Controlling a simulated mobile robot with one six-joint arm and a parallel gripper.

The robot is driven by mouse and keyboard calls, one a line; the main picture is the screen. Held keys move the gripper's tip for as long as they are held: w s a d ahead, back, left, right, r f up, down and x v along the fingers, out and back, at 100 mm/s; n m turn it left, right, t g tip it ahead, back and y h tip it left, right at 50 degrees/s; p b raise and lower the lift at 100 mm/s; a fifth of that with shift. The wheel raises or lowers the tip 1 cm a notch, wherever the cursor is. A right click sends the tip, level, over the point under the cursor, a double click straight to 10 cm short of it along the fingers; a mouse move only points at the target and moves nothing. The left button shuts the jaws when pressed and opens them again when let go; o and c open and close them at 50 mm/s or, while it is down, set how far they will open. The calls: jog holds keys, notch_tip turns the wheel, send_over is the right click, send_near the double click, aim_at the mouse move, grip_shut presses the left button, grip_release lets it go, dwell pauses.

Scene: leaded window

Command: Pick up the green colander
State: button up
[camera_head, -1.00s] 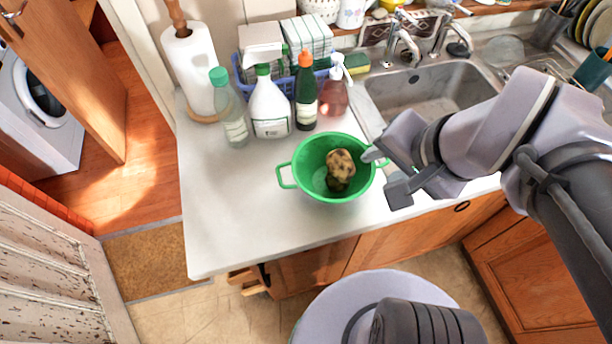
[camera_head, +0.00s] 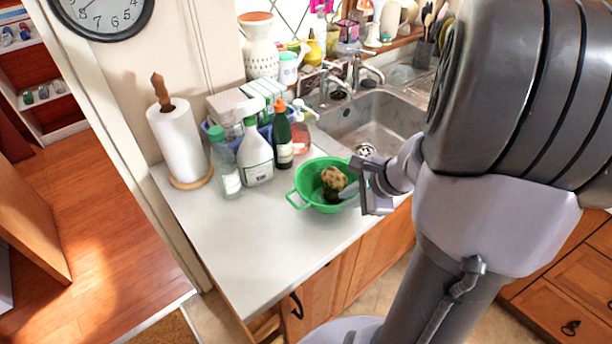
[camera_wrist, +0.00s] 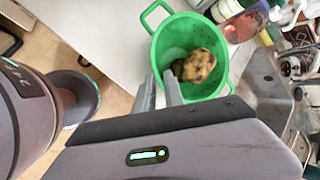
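The green colander (camera_head: 310,193) stands on the white counter near its front edge, left of the sink. It has loop handles and shows large in the wrist view (camera_wrist: 164,50). A spotted, potato-like brown item (camera_head: 334,177) lies in it, with a darker item beside it, partly hidden. My gripper (camera_head: 366,184) is at the colander's right side. In the wrist view, my gripper's two fingers (camera_wrist: 160,92) are apart at the rim, one outside and one overlapping the bowl. I cannot tell whether they touch it.
A spray bottle (camera_head: 257,155), a green bottle (camera_head: 283,138) and a clear bottle (camera_head: 226,168) stand behind the colander. A paper towel roll (camera_head: 178,145) is at the back left. The sink (camera_head: 375,122) is behind right. The counter's front left is clear.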

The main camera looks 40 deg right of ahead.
aim_at(323, 212)
jog(key=b+x, duration=0.1)
jog(key=x, duration=0.2)
jog(key=b+x, duration=0.1)
jog(key=x, duration=0.1)
jog(key=b+x, duration=0.1)
jog(key=x, duration=0.2)
jog(key=shift+d+f+b, duration=0.1)
jog(key=shift+f+b, duration=0.25)
jog(key=shift+f, duration=0.1)
jog(key=shift+r, duration=0.1)
grip_shut()
jog(key=shift+r, duration=0.1)
dwell(0.7)
